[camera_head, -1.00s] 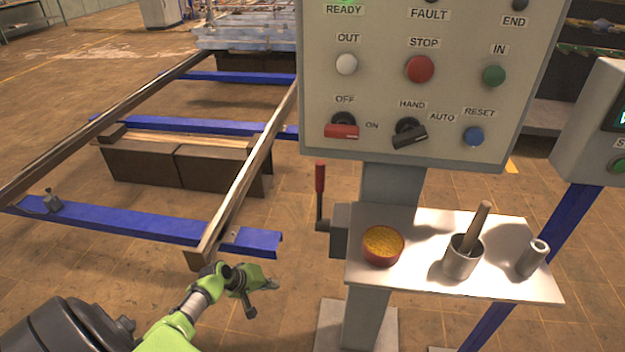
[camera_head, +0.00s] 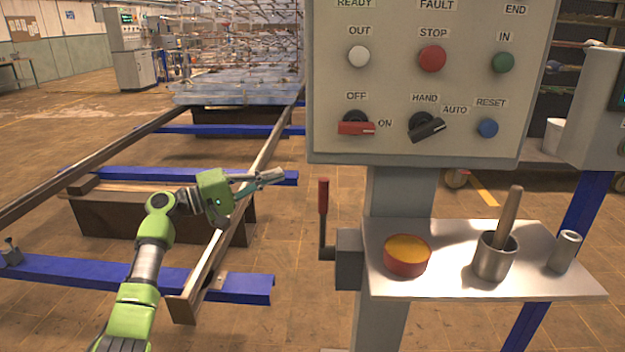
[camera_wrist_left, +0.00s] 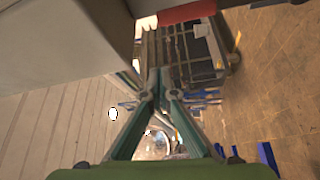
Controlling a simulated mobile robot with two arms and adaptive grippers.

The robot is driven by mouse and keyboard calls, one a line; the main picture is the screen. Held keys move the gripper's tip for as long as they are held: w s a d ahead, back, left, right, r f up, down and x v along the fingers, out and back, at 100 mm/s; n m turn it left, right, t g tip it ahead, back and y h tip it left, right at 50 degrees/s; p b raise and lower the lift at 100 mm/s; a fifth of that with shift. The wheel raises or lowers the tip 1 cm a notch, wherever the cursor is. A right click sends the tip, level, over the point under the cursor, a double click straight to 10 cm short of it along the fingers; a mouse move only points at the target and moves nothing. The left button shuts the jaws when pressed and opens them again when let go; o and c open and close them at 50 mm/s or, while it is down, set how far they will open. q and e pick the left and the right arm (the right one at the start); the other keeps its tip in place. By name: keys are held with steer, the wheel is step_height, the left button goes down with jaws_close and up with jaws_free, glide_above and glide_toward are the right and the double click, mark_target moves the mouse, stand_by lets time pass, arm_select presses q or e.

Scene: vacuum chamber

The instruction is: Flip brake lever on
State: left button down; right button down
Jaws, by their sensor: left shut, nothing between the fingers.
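The brake lever (camera_head: 323,200) has a red grip on a dark bent rod and stands upright at the left side of the control post in the head view. It joins a grey block on the post. My left gripper (camera_head: 276,176) is shut and empty, raised left of the lever and slightly above its grip, apart from it. In the left wrist view its fingertips (camera_wrist_left: 156,92) meet in the middle. A red piece shows at the top edge of that view; I cannot tell which part it is. My right gripper is not in view.
The control panel (camera_head: 420,90) with buttons and switches is above and right of the lever. A metal shelf (camera_head: 450,284) holds a red bowl (camera_head: 407,262), a mortar with pestle (camera_head: 496,258) and a small cylinder (camera_head: 565,252). Rails on blue beams (camera_head: 130,276) lie at left.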

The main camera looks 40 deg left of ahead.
arm_select(q)
steer(key=shift+w, duration=0.1)
